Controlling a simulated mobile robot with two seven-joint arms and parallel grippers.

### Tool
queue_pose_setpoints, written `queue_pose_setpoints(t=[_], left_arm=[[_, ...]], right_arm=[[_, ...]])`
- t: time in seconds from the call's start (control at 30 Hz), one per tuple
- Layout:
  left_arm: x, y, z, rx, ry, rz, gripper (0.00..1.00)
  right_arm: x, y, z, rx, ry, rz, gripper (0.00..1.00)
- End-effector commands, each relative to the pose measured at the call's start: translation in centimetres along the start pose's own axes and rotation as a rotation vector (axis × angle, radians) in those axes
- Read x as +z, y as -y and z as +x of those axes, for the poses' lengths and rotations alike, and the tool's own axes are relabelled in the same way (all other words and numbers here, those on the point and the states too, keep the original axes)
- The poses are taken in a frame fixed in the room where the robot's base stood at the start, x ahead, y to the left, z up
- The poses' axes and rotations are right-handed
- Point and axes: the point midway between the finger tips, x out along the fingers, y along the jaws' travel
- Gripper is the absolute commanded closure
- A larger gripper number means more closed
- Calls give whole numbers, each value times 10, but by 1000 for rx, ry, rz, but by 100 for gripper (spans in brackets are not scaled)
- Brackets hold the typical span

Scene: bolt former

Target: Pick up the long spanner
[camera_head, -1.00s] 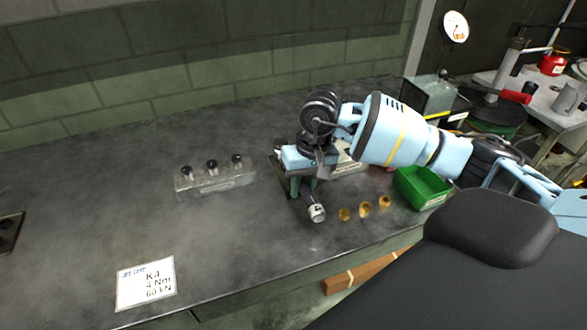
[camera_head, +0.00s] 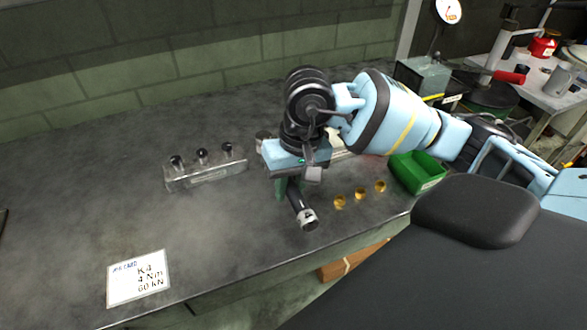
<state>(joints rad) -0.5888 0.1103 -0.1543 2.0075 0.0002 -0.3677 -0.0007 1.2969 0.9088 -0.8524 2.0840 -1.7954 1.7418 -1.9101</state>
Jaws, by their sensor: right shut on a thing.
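My right gripper (camera_head: 290,182) is above the dark bench, right of the middle of the head view. It points down and is shut on a dark rod-like tool with a bright silver end, which I take to be the long spanner (camera_head: 298,203). The silver end points toward the bench's front edge. The other end of the tool is hidden behind the gripper and wrist. The tool seems to be a little above the bench, but the gap is hard to judge. My left gripper is not in view.
Several small brass pieces (camera_head: 360,193) lie right of the tool. A green bin (camera_head: 418,172) stands beyond them.

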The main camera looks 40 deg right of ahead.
Motion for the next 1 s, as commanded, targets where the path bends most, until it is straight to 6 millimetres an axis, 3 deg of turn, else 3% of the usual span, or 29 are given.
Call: queue_pose_setpoints(t=[0.2, 0.4, 1.0], left_arm=[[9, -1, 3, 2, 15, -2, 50], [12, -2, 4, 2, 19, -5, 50], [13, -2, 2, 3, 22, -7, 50]], right_arm=[[40, 27, 0, -3, -1, -5, 100], [61, 40, -1, -3, -1, -2, 100], [68, 46, -3, -2, -2, -3, 100]])
